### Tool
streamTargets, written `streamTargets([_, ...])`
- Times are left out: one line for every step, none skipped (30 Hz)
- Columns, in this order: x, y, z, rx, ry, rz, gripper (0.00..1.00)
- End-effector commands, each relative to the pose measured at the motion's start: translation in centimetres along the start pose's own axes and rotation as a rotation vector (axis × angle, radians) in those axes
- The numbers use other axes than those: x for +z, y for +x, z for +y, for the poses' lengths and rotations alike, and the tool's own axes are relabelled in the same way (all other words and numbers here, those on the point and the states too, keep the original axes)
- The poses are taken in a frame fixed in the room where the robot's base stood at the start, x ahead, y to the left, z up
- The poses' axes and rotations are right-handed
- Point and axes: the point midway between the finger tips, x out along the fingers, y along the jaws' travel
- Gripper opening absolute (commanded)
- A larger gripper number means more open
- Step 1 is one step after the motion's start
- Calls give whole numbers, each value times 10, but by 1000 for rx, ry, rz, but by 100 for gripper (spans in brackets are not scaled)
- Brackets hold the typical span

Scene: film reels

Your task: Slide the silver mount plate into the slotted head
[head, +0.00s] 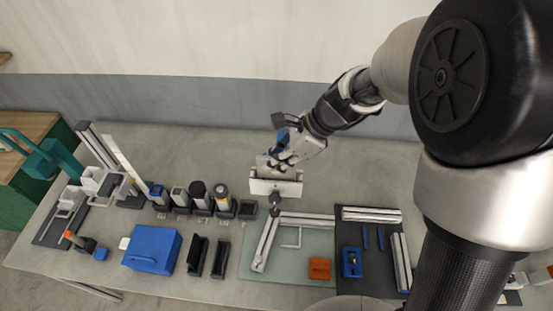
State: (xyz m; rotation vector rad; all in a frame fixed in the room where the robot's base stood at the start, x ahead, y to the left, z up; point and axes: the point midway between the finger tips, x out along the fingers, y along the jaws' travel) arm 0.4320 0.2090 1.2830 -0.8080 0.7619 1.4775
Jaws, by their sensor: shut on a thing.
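My gripper (275,199) hangs above the back edge of the pale green mat, near the middle of the table. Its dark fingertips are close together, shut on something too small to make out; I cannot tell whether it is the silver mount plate. I cannot pick out the slotted head for certain. The gripper and arm hide part of the table behind them.
A row of dark holders (202,205) with upright cylinders and blocks stands left of my gripper. A blue box (152,248), black stands (197,255), an orange block (319,268) and a dark tray (375,279) stand nearer. A teal frame (42,160) is far left.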

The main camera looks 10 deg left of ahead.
Motion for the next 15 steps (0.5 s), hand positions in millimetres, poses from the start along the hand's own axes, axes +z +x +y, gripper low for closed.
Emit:
streamTargets([-1,1,0,-1,0,-1,0])
streamTargets([-1,2,0,-1,0,-1,0])
streamTargets([-1,2,0,-1,0,-1,0])
streamTargets([-2,3,0,-1,0,-1,0])
streamTargets([-2,4,0,-1,0,-1,0])
streamTargets([-2,4,0,-1,0,-1,0])
streamTargets([-3,5,0,0,0,-1,0])
streamTargets([-3,5,0,-1,0,-1,0])
streamTargets([-4,6,0,-1,0,-1,0])
streamTargets([-4,6,0,0,0,-1,0])
streamTargets([-4,7,0,0,0,-1,0])
streamTargets([-5,8,0,0,0,-1,0])
streamTargets([-5,8,0,0,0,-1,11])
streamTargets([-4,7,0,0,0,-1,13])
streamTargets([-4,7,0,0,0,0,16])
